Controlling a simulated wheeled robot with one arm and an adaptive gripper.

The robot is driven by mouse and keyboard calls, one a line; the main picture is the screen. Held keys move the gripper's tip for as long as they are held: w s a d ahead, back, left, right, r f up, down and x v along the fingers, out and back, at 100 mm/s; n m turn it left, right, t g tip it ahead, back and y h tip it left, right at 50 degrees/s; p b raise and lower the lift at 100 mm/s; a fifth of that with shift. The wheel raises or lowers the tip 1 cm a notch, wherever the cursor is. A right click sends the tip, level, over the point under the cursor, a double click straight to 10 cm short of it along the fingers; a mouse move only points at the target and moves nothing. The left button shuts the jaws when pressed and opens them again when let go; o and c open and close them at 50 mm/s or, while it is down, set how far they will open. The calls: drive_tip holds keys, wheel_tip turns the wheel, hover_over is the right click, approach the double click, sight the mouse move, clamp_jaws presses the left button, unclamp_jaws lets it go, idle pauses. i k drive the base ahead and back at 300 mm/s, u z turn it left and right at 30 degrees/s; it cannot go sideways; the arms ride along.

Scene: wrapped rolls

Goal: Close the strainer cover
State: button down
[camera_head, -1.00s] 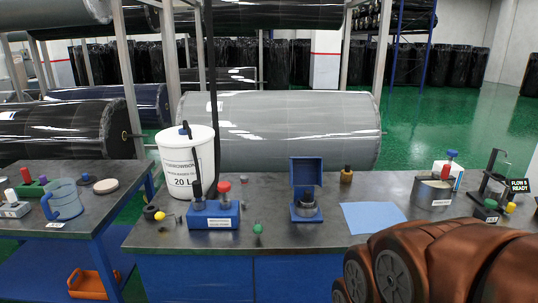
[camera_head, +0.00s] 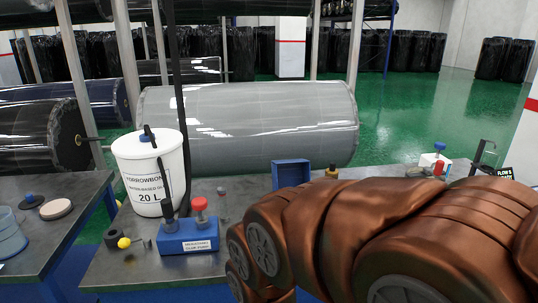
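The strainer's blue cover (camera_head: 291,174) stands upright on the bench in the middle of the camera_head view, so it is open. The strainer's base and cup are hidden behind my brown arm, which fills the lower right of the view. My gripper is not in view, so I cannot tell its distance from the cover or whether it is open.
A white 20 L bucket (camera_head: 150,170) and a blue pump block (camera_head: 187,236) with a red knob stand to the left on the bench (camera_head: 115,270). A yellow-capped item (camera_head: 124,242) lies near the bucket. A brown bottle (camera_head: 332,171) stands right of the cover.

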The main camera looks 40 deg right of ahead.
sight(294, 173)
drive_tip(key=z, duration=0.5)
drive_tip(key=i, duration=0.9)
drive_tip(key=z, duration=0.75)
